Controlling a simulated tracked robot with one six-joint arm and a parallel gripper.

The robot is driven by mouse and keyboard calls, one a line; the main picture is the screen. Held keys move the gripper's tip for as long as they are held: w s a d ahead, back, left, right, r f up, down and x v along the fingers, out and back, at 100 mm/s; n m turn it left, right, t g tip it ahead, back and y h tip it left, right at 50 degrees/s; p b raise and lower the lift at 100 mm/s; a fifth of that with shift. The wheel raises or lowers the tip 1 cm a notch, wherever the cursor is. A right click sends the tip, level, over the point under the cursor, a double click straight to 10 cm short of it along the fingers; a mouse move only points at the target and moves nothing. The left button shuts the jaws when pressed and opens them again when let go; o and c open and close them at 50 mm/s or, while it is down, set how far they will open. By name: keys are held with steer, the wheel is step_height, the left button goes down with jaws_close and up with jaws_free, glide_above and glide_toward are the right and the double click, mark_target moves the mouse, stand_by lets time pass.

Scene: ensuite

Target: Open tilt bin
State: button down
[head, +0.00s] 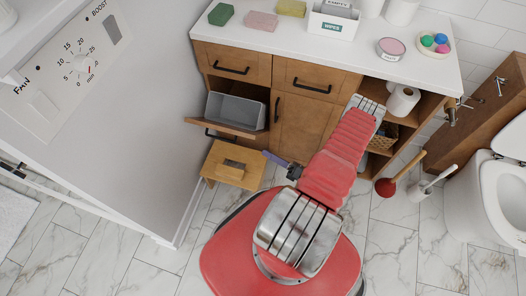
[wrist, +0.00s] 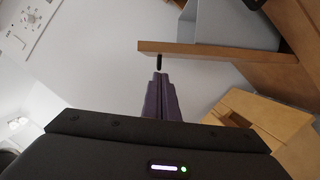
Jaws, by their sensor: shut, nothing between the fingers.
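The tilt bin is tipped outward at the cabinet's left side. Its wooden front panel (head: 222,128) leans out and the grey bin (head: 236,110) behind it shows its open top. In the wrist view the panel (wrist: 215,50) and the grey bin (wrist: 235,22) are at the top, with a black handle (wrist: 159,62) under the panel's left end. My gripper (head: 267,154) is to the right of and below the panel in the head view. Its purple fingers (wrist: 160,76) are shut and empty, with the tips just below the handle in the wrist view; contact is unclear.
A wooden step stool (head: 232,164) stands below the bin, close to my gripper. A cabinet door (head: 301,129) and drawers (head: 231,64) are beside and above. A plunger (head: 386,187) and toilet (head: 490,195) stand right.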

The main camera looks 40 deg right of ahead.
steer(key=shift+v, duration=2)
